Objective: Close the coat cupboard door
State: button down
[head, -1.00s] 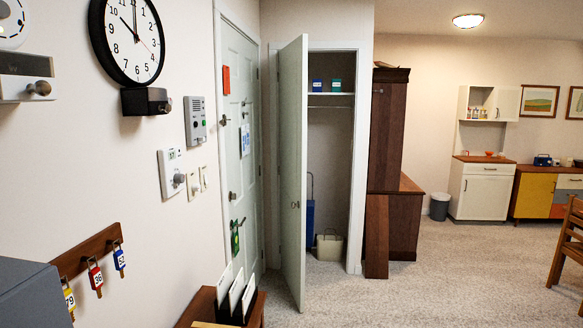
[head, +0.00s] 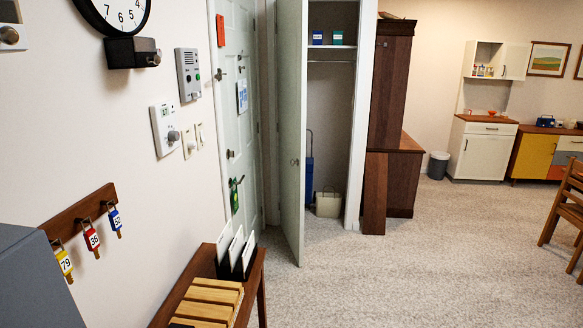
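The coat cupboard door (head: 291,130) is pale green-grey and stands wide open, swung out into the room from the left side of its frame. Its small round knob (head: 294,162) is at mid height near the free edge. My gripper is not in view.
A dark wood hall stand (head: 389,90) is right of the cupboard. Carpet (head: 400,275) in front is clear. A chair (head: 565,215) is at the right.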

aim_at(292, 31)
jog(key=i, duration=3.7)
jog(key=i+u, duration=0.15)
jog(key=i, duration=0.3)
jog(key=i+l+u, duration=0.2)
jog(key=i, duration=0.2)
